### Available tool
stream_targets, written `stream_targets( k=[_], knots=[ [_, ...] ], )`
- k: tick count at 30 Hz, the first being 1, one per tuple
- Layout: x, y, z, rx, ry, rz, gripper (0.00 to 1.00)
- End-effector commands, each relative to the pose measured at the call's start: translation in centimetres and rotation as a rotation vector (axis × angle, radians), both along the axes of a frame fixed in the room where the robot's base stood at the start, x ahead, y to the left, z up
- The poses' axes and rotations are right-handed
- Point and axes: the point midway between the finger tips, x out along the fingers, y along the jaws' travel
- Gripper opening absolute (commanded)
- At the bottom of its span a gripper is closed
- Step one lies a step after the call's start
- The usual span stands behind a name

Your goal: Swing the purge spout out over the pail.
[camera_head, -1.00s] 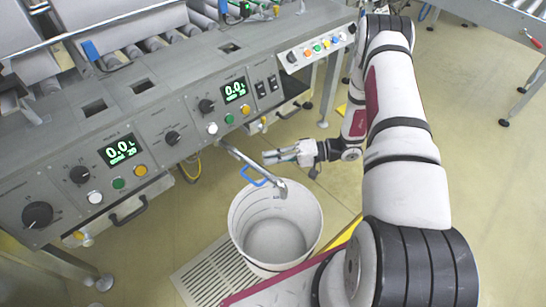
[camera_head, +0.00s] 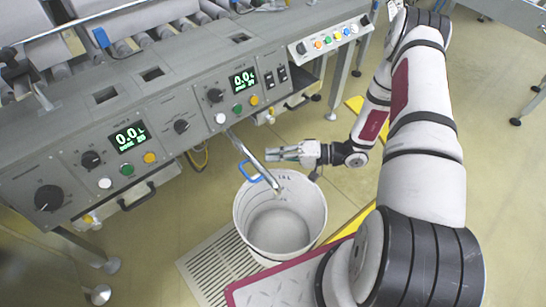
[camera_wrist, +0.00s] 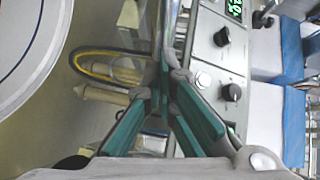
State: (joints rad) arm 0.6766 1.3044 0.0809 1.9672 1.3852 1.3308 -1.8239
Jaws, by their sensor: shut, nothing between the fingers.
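The purge spout (camera_head: 261,168) is a grey metal tube angled down from the console front, with a blue loop handle (camera_head: 248,171) on its side. Its lower end shows over the opening of the white pail (camera_head: 246,236), which stands on the floor. My gripper (camera_head: 268,155) is shut and empty, just right of the spout in the head view. In the wrist view its teal fingers (camera_wrist: 167,78) come together near an upright grey bar, seemingly the spout. Whether they touch it I cannot tell. The pail's rim shows at left (camera_wrist: 58,45).
The grey console (camera_head: 165,135) with knobs, buttons and green displays runs along the left above the pail. A floor grate (camera_head: 208,275) lies left of the pail. A yellow hose (camera_wrist: 100,70) hangs under the console. Open floor lies behind my gripper.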

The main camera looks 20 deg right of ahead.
Motion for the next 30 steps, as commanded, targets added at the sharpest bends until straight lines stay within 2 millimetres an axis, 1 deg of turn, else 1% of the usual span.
stream_targets(
  k=[5, 12, 18, 24, 30],
  knots=[
    [1.7, -2.1, 0.5, -0.004, -0.005, 0.004, 0.0],
    [-1.0, -6.7, 1.5, 0.0, 0.001, 0.001, 0.0],
    [-2.5, -9.4, 1.9, -0.001, 0.0, 0.003, 0.0],
    [-3.2, -10.5, 2.0, 0.0, 0.001, 0.005, 0.0],
    [-3.3, -10.6, 2.0, -0.001, 0.001, 0.008, 0.0]
  ],
)
